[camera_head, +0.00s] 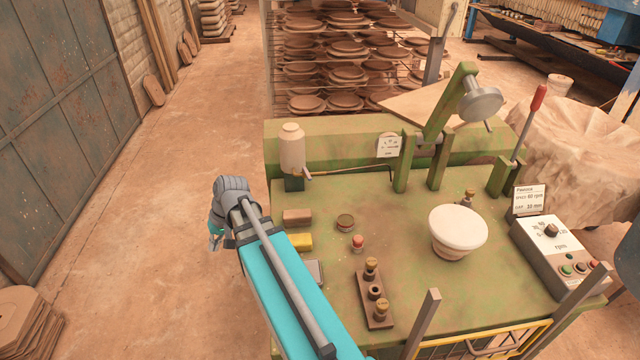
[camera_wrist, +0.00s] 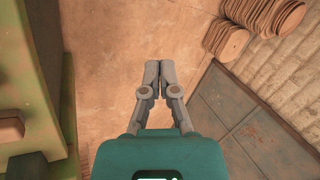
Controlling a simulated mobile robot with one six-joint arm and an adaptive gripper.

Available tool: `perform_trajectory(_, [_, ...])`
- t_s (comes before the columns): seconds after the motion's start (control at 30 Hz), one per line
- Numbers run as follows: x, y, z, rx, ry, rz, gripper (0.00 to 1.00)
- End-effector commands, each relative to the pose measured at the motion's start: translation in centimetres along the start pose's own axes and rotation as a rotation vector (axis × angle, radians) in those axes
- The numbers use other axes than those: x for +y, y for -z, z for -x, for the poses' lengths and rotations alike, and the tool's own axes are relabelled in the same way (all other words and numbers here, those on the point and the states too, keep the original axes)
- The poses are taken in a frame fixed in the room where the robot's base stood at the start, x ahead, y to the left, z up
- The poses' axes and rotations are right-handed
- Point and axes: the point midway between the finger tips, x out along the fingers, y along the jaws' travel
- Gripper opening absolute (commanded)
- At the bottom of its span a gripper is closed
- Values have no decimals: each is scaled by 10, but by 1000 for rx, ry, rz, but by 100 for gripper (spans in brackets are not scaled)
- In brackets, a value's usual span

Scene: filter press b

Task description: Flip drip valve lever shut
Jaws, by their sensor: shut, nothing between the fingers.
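The drip bottle (camera_head: 292,146) is a pale capped container on a dark green block (camera_head: 294,183) at the back left of the green machine table. A small valve fitting (camera_head: 307,174) sits at its lower right, with a thin tube running right from it. The lever is too small for me to tell its position. In the wrist view my gripper (camera_wrist: 152,78) is shut and empty, pointing over bare floor. In the head view my wrist is left of the table edge, left of and nearer than the bottle; the fingers are mostly hidden there. Nothing touches the valve.
The green table (camera_head: 400,265) carries small blocks, a red-topped knob (camera_head: 358,242), a white bowl-shaped form (camera_head: 457,230) and a control box (camera_head: 558,250). An upright arm with a round head (camera_head: 480,104) stands at the back.

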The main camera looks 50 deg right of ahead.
Motion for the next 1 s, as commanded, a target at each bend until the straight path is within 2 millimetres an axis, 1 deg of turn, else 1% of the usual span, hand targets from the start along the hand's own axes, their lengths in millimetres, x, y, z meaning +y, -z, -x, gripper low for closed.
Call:
perform_trajectory(0.03, [12, 9, -4, 13, 26, -23, 0])
perform_trajectory(0.27, [51, 36, 2, 73, 158, -115, 0])
perform_trajectory(0.47, [89, 58, 11, 134, 270, -190, 0])
perform_trajectory(0.77, [152, 86, 32, 241, 437, -293, 0])
perform_trajectory(1.0, [210, 102, 55, 340, 567, -367, 0])
